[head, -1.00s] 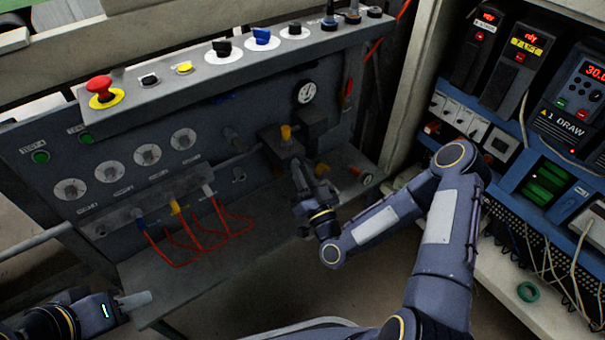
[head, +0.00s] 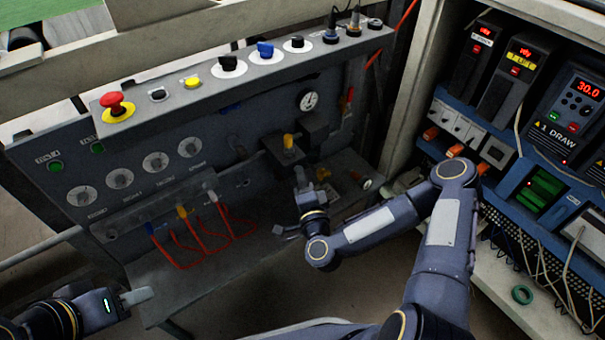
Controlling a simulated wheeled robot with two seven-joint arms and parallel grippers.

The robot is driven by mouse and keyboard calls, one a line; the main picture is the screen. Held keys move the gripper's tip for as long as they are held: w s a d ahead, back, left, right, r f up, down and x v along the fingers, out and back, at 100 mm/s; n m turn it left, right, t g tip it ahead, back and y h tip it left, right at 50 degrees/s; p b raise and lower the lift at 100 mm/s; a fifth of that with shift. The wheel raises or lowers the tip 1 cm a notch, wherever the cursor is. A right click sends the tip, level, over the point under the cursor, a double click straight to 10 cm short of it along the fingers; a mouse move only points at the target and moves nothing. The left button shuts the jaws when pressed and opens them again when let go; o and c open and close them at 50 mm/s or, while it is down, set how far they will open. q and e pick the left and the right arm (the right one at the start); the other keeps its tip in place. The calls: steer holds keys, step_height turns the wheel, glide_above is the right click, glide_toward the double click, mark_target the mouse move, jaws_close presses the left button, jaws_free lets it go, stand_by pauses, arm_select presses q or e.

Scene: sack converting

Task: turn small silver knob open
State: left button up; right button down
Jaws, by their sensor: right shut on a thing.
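The right gripper (head: 301,178) is shut at the lower part of the dark valve block (head: 285,155), below its yellow cap (head: 288,141). The small silver knob cannot be made out apart from the fingers, which cover that spot. My left gripper (head: 136,296) is low at the left, away from the panel and empty. Its fingers show as one narrow pale tip, so their opening is unclear.
A sloping control strip (head: 237,72) with a red mushroom button (head: 115,103) runs above the panel. A round gauge (head: 307,100) is above the valve block. Red hoses (head: 185,250) loop over the lower shelf. A drive cabinet (head: 555,140) stands at right.

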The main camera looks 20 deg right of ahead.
steer(key=m+g+y+p, duration=0.2)
steer(key=m+p, duration=0.3)
steer(key=m, duration=0.3)
steer(key=d+m+g+y+p, duration=0.1)
steer(key=m+y+p, duration=0.3)
steer(key=m, duration=0.4)
steer(key=m+g+y+p, duration=0.3)
steer(key=m+y+p, duration=0.2)
steer(key=m, duration=0.3)
steer(key=shift+w+d+r+m+p, duration=0.2)
steer(key=shift+w+r+m+p, duration=0.05)
steer(key=shift+m+p, duration=0.15)
stand_by(0.5)
stand_by(0.5)
steer(key=c, duration=1.4)
jaws_free()
steer(key=shift+f, duration=0.1)
steer(key=shift+o, duration=0.2)
